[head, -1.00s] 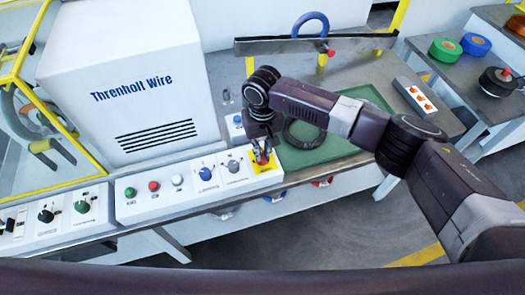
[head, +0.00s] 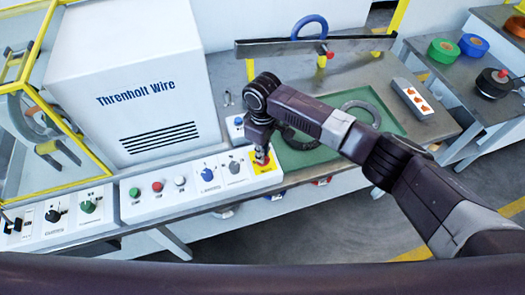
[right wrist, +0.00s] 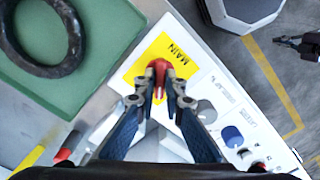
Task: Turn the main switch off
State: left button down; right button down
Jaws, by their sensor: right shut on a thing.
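The main switch has a red handle (right wrist: 159,70) on a yellow plate (right wrist: 170,55) marked MAIN, at the right end of the white control panel (head: 150,208) in the head view. My right gripper (right wrist: 160,88) is shut on the red handle, one finger on each side. In the head view my right gripper (head: 262,158) points down at the switch and partly hides it. I cannot tell the switch's setting. A dark pronged thing (right wrist: 303,43) at the right edge of the wrist view looks like my left gripper; its opening is unclear.
A grey knob (head: 233,167), a blue knob (head: 206,174) and several buttons sit left of the switch. A dark ring (right wrist: 42,38) lies on a green mat (right wrist: 100,75) beside the panel.

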jog(key=n, duration=0.4)
jog(key=shift+n+p, duration=0.3)
jog(key=n, duration=0.5)
jog(key=shift+n, duration=0.3)
jog(key=c, duration=2)
grip_release()
jog(key=shift+r, duration=0.1)
notch_tip(320, 180, up, 12)
jog(key=shift+f, duration=0.1)
